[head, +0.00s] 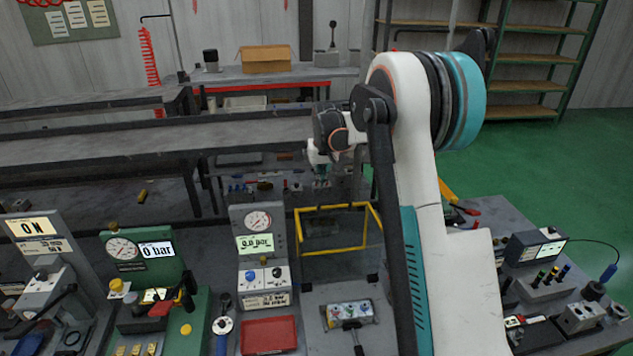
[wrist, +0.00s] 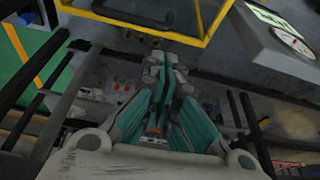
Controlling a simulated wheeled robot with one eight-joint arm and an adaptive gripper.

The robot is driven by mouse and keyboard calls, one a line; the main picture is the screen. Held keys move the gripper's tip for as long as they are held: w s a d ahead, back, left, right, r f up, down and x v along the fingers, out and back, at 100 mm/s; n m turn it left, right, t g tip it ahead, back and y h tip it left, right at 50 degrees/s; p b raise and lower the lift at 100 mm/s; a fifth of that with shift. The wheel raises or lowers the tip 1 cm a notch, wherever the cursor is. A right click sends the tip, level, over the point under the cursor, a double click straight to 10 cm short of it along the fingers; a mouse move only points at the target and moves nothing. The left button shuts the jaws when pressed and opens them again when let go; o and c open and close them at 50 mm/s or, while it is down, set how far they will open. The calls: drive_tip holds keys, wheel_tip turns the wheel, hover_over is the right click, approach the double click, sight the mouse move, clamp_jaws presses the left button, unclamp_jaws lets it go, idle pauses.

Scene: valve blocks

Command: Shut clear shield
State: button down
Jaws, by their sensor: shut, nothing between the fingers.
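The clear shield (head: 338,206) is a see-through panel in a yellow frame. In the head view it stands near the middle, right of a grey gauge block, with its right part close to my arm. In the wrist view its yellow frame (wrist: 140,27) crosses the top, ahead of my fingertips. My gripper (head: 320,181) hangs just beyond and above the frame's top bar in the head view. Its teal-padded fingers (wrist: 166,72) are shut and empty in the wrist view. I cannot tell whether they touch the frame. My arm hides some of the area right of the shield.
The grey gauge block (head: 258,245) stands left of the shield; its gauge also shows at the wrist view's top right. A green gauge block (head: 150,260) is farther left. A red tray (head: 268,335) and a levered valve block (head: 348,314) lie in front. A long grey bench (head: 150,140) runs behind.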

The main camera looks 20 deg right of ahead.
drive_tip(key=x, duration=0.8)
drive_tip(key=shift+w+f, duration=0.15)
drive_tip(key=shift+f, duration=0.15)
drive_tip(key=shift+r, duration=0.1)
